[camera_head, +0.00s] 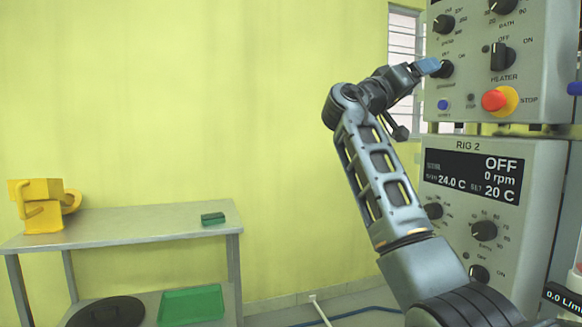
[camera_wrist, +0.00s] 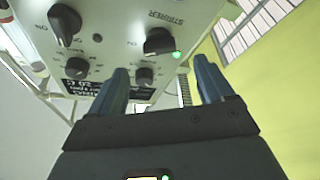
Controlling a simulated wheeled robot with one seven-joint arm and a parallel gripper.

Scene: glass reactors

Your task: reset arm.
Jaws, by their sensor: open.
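My arm reaches up from the lower right in the head view. My gripper (camera_head: 430,66) is at its end, with blue fingertips close to a black knob (camera_head: 446,69) on the upper control panel (camera_head: 466,110). In the wrist view my gripper (camera_wrist: 163,76) is open, its two blue fingers apart with nothing held. The STIRRER knob (camera_wrist: 158,41) with a lit green lamp (camera_wrist: 176,54) shows beyond the fingers. A smaller knob (camera_wrist: 144,76) appears between them. I cannot tell whether a fingertip touches the panel.
A red stop button (camera_head: 495,100) sits on the upper panel. The RIG 2 panel (camera_head: 452,217) below reads OFF, 0 rpm, close beside my arm. A grey table (camera_head: 150,219) at left carries a yellow object (camera_head: 42,208) and a small green block (camera_head: 213,218). The space between table and arm is open.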

